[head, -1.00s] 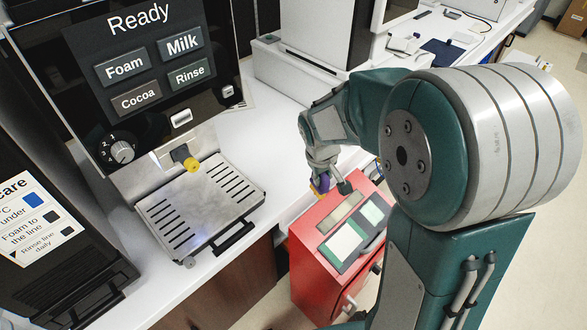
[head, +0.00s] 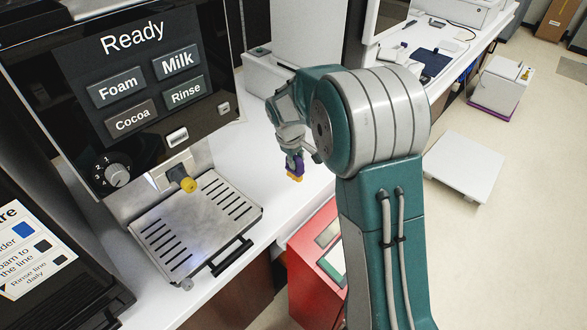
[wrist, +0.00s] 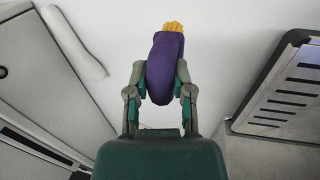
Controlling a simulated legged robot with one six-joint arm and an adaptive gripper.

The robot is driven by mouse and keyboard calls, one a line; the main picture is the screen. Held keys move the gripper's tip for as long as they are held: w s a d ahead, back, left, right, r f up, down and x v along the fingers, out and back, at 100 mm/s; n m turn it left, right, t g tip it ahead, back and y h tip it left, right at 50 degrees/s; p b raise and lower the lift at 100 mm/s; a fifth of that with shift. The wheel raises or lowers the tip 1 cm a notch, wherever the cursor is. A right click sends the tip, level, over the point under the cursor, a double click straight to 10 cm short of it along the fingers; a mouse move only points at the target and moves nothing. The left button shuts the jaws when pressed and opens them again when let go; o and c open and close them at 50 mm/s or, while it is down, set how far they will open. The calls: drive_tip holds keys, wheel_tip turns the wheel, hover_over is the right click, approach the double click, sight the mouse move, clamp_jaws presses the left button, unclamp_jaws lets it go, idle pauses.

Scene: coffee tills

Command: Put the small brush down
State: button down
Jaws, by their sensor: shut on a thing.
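The small brush has a purple handle (head: 294,162) and yellow bristles, which point down in the head view. In the wrist view the purple handle (wrist: 164,68) stands between the fingers, with the yellow bristles at its far end. My gripper (wrist: 160,82) is shut on the handle from both sides. In the head view my gripper (head: 291,148) holds the brush over the white counter (head: 250,160), to the right of the coffee machine's drip tray. I cannot tell whether the bristles touch the counter.
The slotted metal drip tray (head: 190,235) is to the left, with a black handle at its front. A red unit (head: 303,275) stands below the counter edge, partly behind my arm. A white machine (head: 300,45) stands at the back. The counter around the brush looks clear.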

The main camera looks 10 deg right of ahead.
drive_tip(key=shift+w+d+f, duration=0.1)
drive_tip(key=shift+w+f, duration=0.35)
drive_tip(key=shift+f, duration=0.55)
drive_tip(key=shift+w+a+f, duration=0.1)
drive_tip(key=shift+w+f, duration=0.3)
drive_tip(key=shift+f, duration=0.65)
drive_tip(key=shift+w+d+f, duration=0.1)
drive_tip(key=shift+w+f, duration=0.35)
drive_tip(key=shift+f, duration=0.55)
drive_tip(key=c, duration=0.5)
unclamp_jaws()
drive_tip(key=shift+d+f, duration=0.1)
drive_tip(key=shift+d, duration=0.05)
